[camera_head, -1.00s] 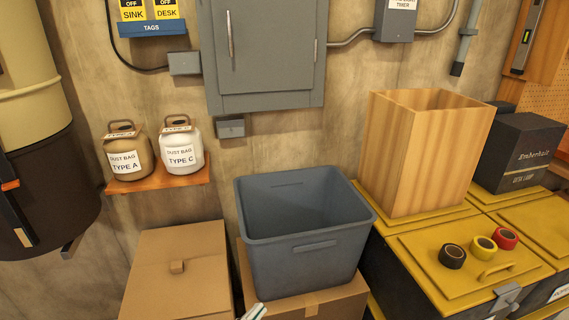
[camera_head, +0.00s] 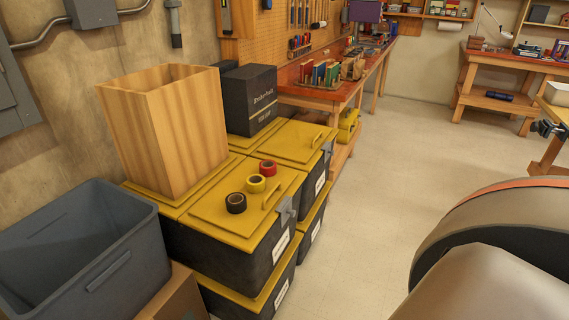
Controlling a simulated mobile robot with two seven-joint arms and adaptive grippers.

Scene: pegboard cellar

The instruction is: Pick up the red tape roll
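The red tape roll (camera_head: 268,168) lies flat on the yellow lid (camera_head: 225,224) of a black storage box. It is the farthest of three rolls in a slanting row. The yellow tape roll (camera_head: 255,184) is just in front of it, and the black tape roll (camera_head: 236,203) is nearest. The lid's yellow handle (camera_head: 271,197) stands to the right of the rolls. Neither of my grippers shows in this view.
An open grey bin (camera_head: 72,250) stands at lower left. A tall wooden box (camera_head: 165,130) and a black carton (camera_head: 243,100) stand behind the rolls. Clear floor (camera_head: 390,150) lies right of the boxes. A large rounded arm-like part fills the lower right.

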